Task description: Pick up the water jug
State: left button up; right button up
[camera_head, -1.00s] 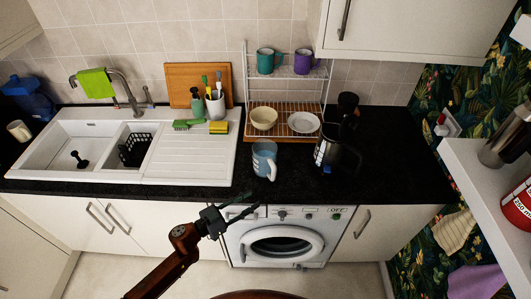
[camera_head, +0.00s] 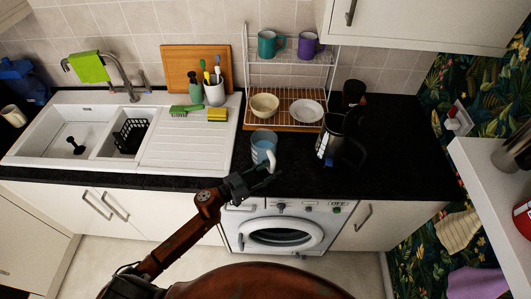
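A light blue jug (camera_head: 262,143) with a pale rim and handle stands upright on the black worktop (camera_head: 215,182), near its front edge. Its handle faces forward and to the right. My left gripper (camera_head: 269,172) is just in front of the jug's lower part, by the handle. Its fingers look apart with nothing between them, and I cannot tell whether they touch the jug. A darker blue jug-like container (camera_head: 25,82) stands at the far left behind the sink. My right gripper is not in view.
A dark kettle-like pot (camera_head: 333,138) stands right of the blue jug. Behind it is a dish rack (camera_head: 284,127) with a bowl (camera_head: 264,105) and plate (camera_head: 307,111). The sink drainer (camera_head: 185,150) lies left. The worktop at right (camera_head: 400,150) is clear.

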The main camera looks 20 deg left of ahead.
pick_arm(q)
jog(key=shift+w+d, duration=0.2)
jog(key=shift+w, duration=0.05)
jog(key=c, duration=0.7)
grip_shut()
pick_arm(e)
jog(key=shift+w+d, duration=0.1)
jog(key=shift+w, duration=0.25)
pick_arm(q)
jog(key=shift+r, duration=0.1)
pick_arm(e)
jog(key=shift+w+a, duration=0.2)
